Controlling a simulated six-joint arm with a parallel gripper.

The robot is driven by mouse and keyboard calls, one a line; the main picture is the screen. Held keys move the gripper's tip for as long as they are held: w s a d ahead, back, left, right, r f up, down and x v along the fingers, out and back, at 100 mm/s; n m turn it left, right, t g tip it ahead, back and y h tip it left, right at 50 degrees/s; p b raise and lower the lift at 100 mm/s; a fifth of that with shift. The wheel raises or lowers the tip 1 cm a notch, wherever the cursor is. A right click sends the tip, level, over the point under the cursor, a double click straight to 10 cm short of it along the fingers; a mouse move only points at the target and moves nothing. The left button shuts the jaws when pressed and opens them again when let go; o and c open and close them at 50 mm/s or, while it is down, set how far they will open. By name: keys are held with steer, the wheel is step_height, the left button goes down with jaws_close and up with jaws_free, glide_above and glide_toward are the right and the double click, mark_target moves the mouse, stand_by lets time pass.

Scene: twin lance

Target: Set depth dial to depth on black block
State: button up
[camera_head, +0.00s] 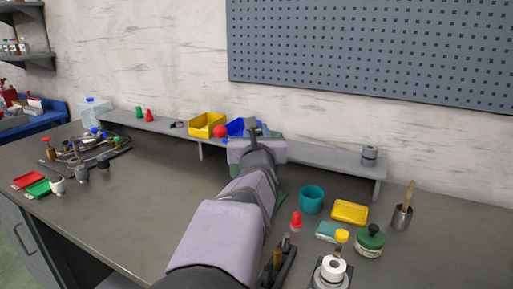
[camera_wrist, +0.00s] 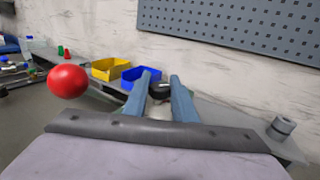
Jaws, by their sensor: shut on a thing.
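My gripper (camera_head: 253,130) is at the back of the bench, in front of the shelf and beside the blue bin. A dark block (camera_head: 288,262) carrying brass-coloured pieces stands at the front, partly behind my arm. I cannot tell whether it is the black block of the task. No depth marking is readable.
A red ball (camera_wrist: 67,81) is left of my gripper; its support is unclear. A yellow bin (camera_head: 206,125) and blue bin (camera_head: 236,127) sit on the grey shelf (camera_head: 325,158). A teal cup (camera_head: 311,199), yellow tray (camera_head: 350,211) and green jar (camera_head: 370,241) stand right. The bench left-centre is clear.

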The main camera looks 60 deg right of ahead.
steer(key=shift+r+m+g+b, duration=0.15)
steer(key=shift+m+g+b, duration=0.2)
steer(key=shift+b, duration=0.75)
steer(key=o, duration=1)
steer(key=shift+o, duration=0.2)
step_height(320, 180, up, 10)
steer(key=p, duration=0.6)
